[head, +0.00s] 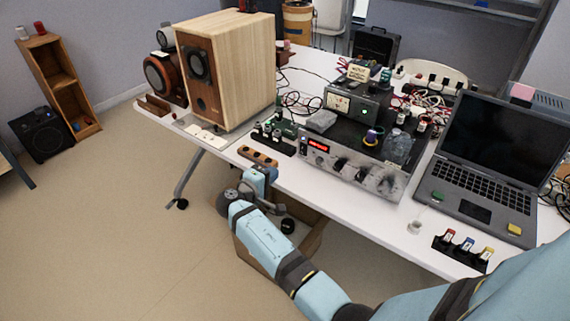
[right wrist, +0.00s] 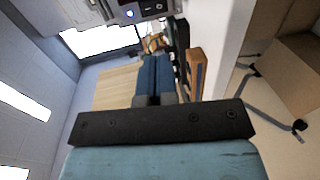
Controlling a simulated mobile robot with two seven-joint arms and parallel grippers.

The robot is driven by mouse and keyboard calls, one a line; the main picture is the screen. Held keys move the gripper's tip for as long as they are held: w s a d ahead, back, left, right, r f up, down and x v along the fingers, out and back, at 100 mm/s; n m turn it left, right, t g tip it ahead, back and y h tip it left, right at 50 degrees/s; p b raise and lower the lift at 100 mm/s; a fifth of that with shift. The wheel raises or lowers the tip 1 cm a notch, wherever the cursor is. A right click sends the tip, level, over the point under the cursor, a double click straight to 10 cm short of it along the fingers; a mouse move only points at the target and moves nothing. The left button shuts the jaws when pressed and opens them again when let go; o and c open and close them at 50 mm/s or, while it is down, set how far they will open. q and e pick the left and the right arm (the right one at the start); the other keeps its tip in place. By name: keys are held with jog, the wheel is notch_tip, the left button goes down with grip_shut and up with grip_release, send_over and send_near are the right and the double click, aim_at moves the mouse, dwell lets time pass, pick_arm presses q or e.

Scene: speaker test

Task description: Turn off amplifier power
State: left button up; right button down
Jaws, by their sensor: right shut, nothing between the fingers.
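The amplifier (head: 350,172) is a wide unit with a silver front panel, a red display and several knobs, on the white table. In the right wrist view part of a grey front panel (right wrist: 152,8) shows at the top, with a blue-lit round button (right wrist: 129,13) and a dark rocker switch beside it; it appears to be the amplifier's. My right gripper (head: 264,172) is at the table's front edge, left of the amplifier and apart from it. Its blue fingers (right wrist: 155,76) are together and empty. My left gripper is not in view.
A wooden speaker (head: 240,75) stands at the table's left. A wooden block with holes (head: 258,156) lies at the front edge near my right gripper. A laptop (head: 480,175) is at right. Cables and small devices crowd behind the amplifier. An open box (head: 310,240) stands below the table.

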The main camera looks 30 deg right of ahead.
aim_at(301, 152)
jog(key=x, duration=1.3)
jog(key=shift+d, duration=0.15)
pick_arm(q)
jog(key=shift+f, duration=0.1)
